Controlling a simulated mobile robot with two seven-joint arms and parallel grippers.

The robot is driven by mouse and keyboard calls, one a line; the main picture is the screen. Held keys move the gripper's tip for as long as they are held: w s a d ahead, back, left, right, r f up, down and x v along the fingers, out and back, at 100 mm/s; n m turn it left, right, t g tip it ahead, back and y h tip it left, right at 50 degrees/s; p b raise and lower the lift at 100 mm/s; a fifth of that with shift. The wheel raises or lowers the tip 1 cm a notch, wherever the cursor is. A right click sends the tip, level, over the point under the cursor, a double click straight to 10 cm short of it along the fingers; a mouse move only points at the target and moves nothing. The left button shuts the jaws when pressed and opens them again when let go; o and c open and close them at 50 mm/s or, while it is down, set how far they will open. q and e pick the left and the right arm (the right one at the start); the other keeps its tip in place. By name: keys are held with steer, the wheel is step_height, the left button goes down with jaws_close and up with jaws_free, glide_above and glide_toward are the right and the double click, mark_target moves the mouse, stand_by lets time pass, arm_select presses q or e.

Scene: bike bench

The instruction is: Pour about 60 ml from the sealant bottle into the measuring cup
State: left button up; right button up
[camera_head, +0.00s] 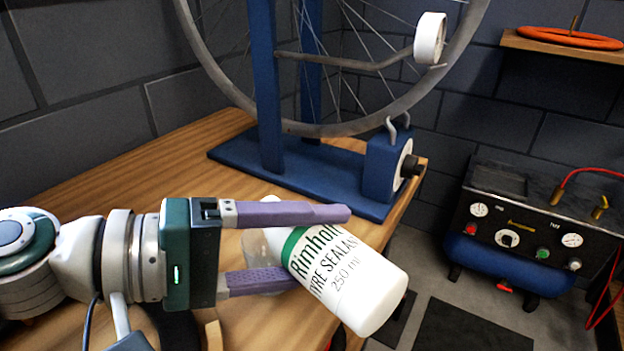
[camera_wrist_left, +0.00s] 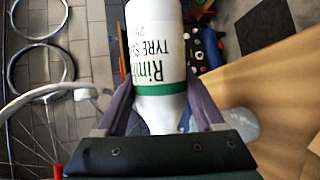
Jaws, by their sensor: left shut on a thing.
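The white sealant bottle (camera_head: 345,275), with a green band and "Rimhold TYRE SEALANT 250 ml" on its label, is held tilted over the bench. Its wide base points to the lower right and its narrowing end to the upper left. My left gripper (camera_head: 312,246) is shut on it, one purple finger on each side. The bottle also shows between the fingers in the left wrist view (camera_wrist_left: 155,50). A clear vessel, seemingly the measuring cup (camera_head: 258,246), stands behind the fingers and bottle, mostly hidden. Its contents cannot be made out. My right gripper is not in view.
The wooden bench top (camera_head: 130,205) is clear at the left. A blue wheel stand (camera_head: 335,180) holding a wheel (camera_head: 300,128) stands at the back. The bench's right edge runs close to the bottle. A compressor (camera_head: 520,225) stands on the floor at the right.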

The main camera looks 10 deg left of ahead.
arm_select(q)
steer(key=shift+w, duration=0.15)
stand_by(0.5)
steer(key=shift+a+b, duration=0.15)
steer(key=shift+b, duration=0.25)
steer(key=shift+f+n+h+b, duration=0.15)
steer(key=shift+n+h+b, duration=0.25)
steer(key=shift+n, duration=0.1)
stand_by(0.9)
